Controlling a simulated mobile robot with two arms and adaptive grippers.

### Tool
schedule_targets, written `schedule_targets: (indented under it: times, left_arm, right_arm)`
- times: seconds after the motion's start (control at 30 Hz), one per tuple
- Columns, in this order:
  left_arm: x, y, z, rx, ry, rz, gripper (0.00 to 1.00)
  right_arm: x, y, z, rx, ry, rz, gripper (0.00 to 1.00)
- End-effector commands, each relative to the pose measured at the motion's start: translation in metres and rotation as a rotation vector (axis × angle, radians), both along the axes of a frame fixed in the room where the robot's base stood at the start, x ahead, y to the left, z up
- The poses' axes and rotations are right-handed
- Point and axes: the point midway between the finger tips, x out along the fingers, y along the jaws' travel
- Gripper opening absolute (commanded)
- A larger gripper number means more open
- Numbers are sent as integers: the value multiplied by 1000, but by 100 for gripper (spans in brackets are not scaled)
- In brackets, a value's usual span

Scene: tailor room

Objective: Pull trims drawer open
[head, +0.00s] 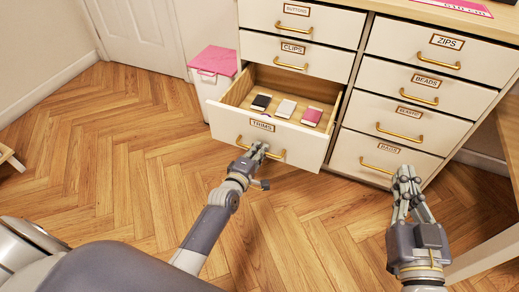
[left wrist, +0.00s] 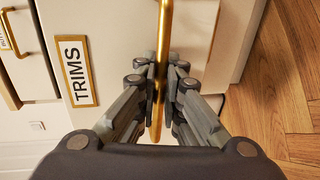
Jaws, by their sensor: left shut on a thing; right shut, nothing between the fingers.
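The trims drawer (head: 228,122) is the bottom drawer of the left column, with a label reading TRIMS (head: 262,125). It stands pulled out, its inside showing. My left gripper (head: 257,151) is shut on its brass handle (head: 279,156). In the left wrist view the handle (left wrist: 165,40) runs between the two fingers (left wrist: 159,80), beside the TRIMS label (left wrist: 70,68). My right gripper (head: 404,178) is shut and empty, in front of the right column near the bottom drawer.
Inside the drawer lie a black item (head: 261,101), a white item (head: 285,108) and a pink item (head: 312,116). The other cabinet drawers, such as the ZIPS drawer (head: 400,45), are closed. A pink-topped white box (head: 213,65) stands left of the cabinet. The wooden floor (head: 110,150) in front is clear.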

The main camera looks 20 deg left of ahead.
Motion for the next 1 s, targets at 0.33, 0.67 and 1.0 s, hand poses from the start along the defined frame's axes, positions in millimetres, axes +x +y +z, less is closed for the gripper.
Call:
schedule_targets:
  times: [0.33,0.67,1.0]
  left_arm:
    - [0,0,-1,1,2,0,17]
    - [-1,0,0,0,1,0,17]
    - [-44,1,7,-1,3,0,17]
  right_arm:
    - [0,0,0,0,-1,0,0]
    - [0,0,0,0,-1,0,0]
    - [0,0,0,0,-1,0,0]
